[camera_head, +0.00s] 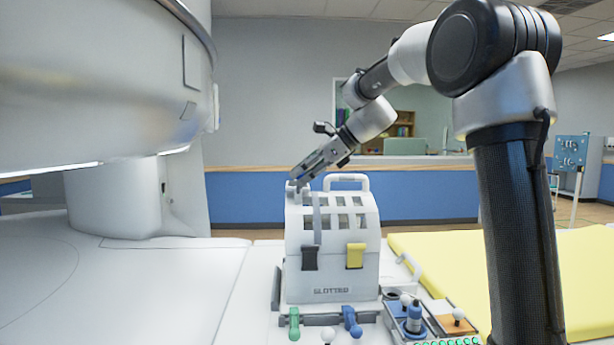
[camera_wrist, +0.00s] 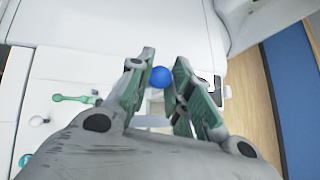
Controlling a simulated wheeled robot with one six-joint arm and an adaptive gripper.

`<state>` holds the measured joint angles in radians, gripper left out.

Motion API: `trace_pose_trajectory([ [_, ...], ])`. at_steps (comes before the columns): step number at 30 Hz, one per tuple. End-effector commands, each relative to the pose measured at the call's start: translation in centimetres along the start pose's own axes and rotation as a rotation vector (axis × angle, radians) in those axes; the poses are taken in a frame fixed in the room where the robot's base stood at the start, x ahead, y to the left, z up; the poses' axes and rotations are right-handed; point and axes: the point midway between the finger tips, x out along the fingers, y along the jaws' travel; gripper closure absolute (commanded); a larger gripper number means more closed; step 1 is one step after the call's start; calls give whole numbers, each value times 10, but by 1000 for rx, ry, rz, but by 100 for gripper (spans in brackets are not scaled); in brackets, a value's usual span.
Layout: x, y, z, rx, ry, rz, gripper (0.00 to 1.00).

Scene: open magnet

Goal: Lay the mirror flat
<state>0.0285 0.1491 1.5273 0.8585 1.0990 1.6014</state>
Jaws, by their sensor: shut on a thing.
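My gripper (camera_head: 298,182) reaches down from the right to the upper left of a white slotted head coil (camera_head: 335,293) marked "SLOTTED". In the wrist view its green-padded fingers (camera_wrist: 160,82) are shut on a small blue ball knob (camera_wrist: 160,76). The knob cannot be made out in the head view. A white upright looped frame (camera_head: 347,178) rises from the coil's top. I cannot tell whether it is the mirror or a handle, and no reflecting face shows clearly. A black latch (camera_head: 310,257) and a yellow latch (camera_head: 355,255) are on the coil's front.
A green lever (camera_head: 294,323) and a blue lever (camera_head: 352,321) stand before the coil. A small-parts panel (camera_head: 440,328) is at its front right. A yellow mat (camera_head: 440,262) lies right. The big white magnet (camera_head: 95,85) overhangs the left.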

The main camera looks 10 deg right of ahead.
Motion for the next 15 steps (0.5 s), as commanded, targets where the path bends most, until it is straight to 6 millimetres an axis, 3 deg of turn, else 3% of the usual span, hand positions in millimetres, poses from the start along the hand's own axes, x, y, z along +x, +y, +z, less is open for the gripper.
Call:
trace_pose_trajectory([
  [15,3,1,4,-24,89,1,100],
])
